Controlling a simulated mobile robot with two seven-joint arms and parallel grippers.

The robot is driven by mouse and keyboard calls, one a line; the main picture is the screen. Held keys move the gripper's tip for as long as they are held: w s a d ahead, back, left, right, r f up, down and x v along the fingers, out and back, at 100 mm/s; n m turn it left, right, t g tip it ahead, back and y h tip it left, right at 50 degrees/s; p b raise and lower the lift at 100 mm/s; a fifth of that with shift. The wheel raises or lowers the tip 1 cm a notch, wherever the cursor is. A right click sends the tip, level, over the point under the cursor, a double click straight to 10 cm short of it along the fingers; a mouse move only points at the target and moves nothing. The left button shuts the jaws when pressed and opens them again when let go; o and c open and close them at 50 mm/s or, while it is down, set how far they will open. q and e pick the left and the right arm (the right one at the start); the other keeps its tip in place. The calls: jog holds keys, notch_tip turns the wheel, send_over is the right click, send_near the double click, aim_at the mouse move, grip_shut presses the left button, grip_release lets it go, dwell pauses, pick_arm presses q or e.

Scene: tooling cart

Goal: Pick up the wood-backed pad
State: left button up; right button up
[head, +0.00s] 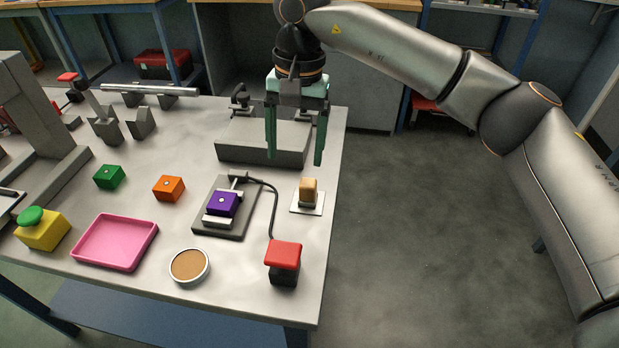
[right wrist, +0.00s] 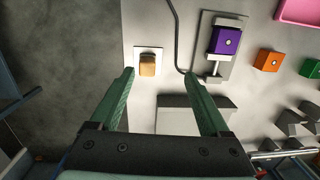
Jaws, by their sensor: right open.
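The wood-backed pad (head: 308,192) appears to be the small tan, wood-coloured block upright on a thin white square plate (head: 299,208) near the table's right edge. The pad also shows in the right wrist view (right wrist: 147,66), on its plate (right wrist: 138,53). My right gripper (head: 295,160) points down with its two green fingers wide apart and nothing between them. In the head view it hangs in front of a grey block, on the far side of the pad. In the right wrist view the pad lies beyond the fingertips (right wrist: 159,75), between their lines. My left gripper is not in view.
Left of the pad, a black cable runs from a dark fixture (head: 240,228) holding a purple block (head: 222,204) towards a red-topped switch box (head: 284,262). A grey block (head: 262,150) stands behind. A round cork-coloured dish (head: 189,266) and pink tray (head: 152,234) lie front left.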

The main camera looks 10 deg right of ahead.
aim_at(308, 182)
jog(key=shift+h, duration=0.4)
jog(key=f, duration=0.3)
jog(key=d+f, duration=0.1)
jog(key=f, duration=0.3)
jog(key=w+d+f, duration=0.1)
jog(key=f, duration=0.3)
jog(key=shift+w+d+f, duration=0.1)
jog(key=shift+d+f, duration=0.05)
jog(key=shift+d, duration=0.05)
jog(key=shift+c, duration=0.3)
grip_shut()
